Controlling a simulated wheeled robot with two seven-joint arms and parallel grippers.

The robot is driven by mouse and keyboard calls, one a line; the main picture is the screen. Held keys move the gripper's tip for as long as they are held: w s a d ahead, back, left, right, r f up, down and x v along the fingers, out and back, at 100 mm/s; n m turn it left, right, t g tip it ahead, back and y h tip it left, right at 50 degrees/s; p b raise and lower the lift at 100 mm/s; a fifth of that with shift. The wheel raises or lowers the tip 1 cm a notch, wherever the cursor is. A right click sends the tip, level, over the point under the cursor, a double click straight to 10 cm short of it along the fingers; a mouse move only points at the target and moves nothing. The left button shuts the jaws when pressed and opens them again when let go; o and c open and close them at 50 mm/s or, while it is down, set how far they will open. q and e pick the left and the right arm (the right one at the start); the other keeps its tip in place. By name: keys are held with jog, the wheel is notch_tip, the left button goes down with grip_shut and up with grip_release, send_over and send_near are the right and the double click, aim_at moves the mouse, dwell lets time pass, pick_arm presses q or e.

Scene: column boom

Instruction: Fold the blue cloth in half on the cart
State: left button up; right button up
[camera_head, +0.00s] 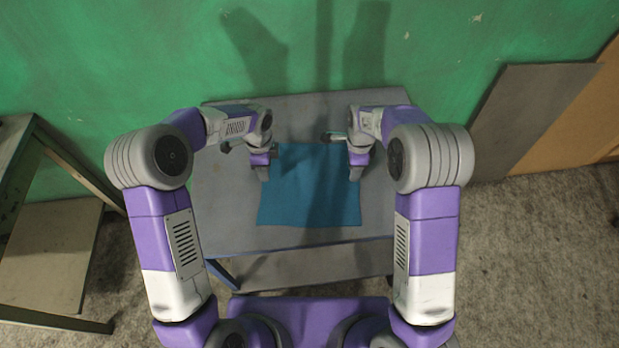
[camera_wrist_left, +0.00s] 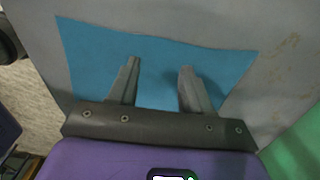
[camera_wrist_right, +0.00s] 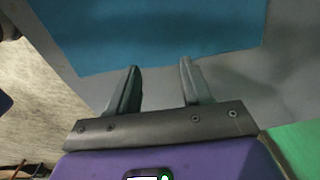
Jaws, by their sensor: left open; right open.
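The blue cloth (camera_head: 310,195) lies flat and spread out on the grey cart top (camera_head: 228,215). My left gripper (camera_head: 264,172) is over the cloth's left edge, towards its far half; in the left wrist view its open fingers (camera_wrist_left: 158,75) point over the cloth (camera_wrist_left: 200,60), with nothing between them. My right gripper (camera_head: 355,170) is at the cloth's right edge; in the right wrist view its open, empty fingers (camera_wrist_right: 159,78) reach towards the edge of the cloth (camera_wrist_right: 150,35). I cannot tell whether the fingertips touch the cloth.
A green wall (camera_head: 150,50) stands behind the cart. Grey and brown boards (camera_head: 535,105) lean on it at the right. A table or shelf with a lower board (camera_head: 50,255) stands at the left. The cart top is clear around the cloth.

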pick_arm(q)
jog(key=shift+w+f, duration=0.1)
jog(key=shift+f, duration=2.35)
pick_arm(e)
jog(key=shift+w+f, duration=0.1)
jog(key=shift+f, duration=2.4)
pick_arm(q)
jog(key=shift+f, duration=0.15)
pick_arm(e)
jog(key=shift+f, duration=0.15)
pick_arm(q)
grip_shut()
pick_arm(e)
grip_shut()
